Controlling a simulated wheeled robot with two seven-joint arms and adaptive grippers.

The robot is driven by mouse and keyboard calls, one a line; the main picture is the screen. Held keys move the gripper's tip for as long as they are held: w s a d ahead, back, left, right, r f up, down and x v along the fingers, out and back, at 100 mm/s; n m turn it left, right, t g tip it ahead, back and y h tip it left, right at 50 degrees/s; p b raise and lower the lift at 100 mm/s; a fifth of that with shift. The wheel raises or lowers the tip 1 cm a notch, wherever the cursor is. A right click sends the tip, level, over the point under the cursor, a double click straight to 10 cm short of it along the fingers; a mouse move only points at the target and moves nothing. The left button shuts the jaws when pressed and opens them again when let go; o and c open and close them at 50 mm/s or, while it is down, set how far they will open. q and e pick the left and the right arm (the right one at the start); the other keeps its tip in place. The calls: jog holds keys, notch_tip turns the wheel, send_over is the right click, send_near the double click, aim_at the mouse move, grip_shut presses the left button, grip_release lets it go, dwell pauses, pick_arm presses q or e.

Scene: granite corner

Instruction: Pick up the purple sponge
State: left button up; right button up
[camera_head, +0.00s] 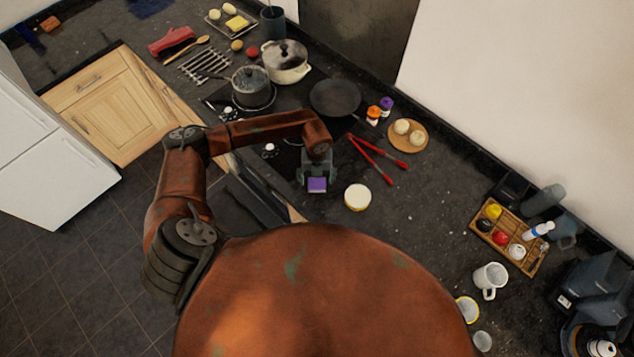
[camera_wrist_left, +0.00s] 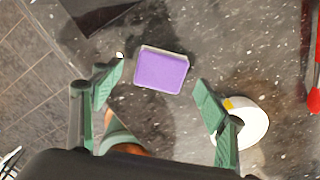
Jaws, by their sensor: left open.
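The purple sponge (camera_head: 317,185) lies on the dark granite counter, near its front edge. In the left wrist view the sponge (camera_wrist_left: 162,70) shows as a purple block with a pale rim, slightly tilted in the picture. My left gripper (camera_head: 317,178) is above the counter at the sponge. In the wrist view its two green fingers (camera_wrist_left: 158,88) are spread wide, one to each side of the sponge's near end, with nothing between them but counter and the sponge just beyond the tips. My right gripper is not in view.
A white round container (camera_head: 357,197) stands close to the right of the left gripper. Red tongs (camera_head: 378,160) lie farther right. A dark pan (camera_head: 335,97) and a pot (camera_head: 286,62) stand behind. A wooden tray (camera_head: 509,238) is at the right. Counter between container and tray is mostly clear.

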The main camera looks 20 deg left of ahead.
pick_arm(q)
jog(key=shift+f, duration=1.05)
jog(key=c, duration=1)
jog(key=shift+r, duration=0.45)
notch_tip(320, 180, up, 2)
jog(key=shift+r+b, duration=0.15)
jog(key=shift+b, duration=0.8)
jog(key=shift+s+d+r+b, duration=0.7)
jog(key=shift+s+r, duration=0.95)
jog(key=shift+s, duration=0.6)
jog(key=shift+s+d+r+b, duration=0.65)
jog(key=shift+s+r, duration=1)
jog(key=shift+s, duration=0.55)
jog(key=shift+s+d+r+b, duration=0.7)
jog(key=shift+s+r, duration=0.95)
jog(key=shift+s, duration=0.6)
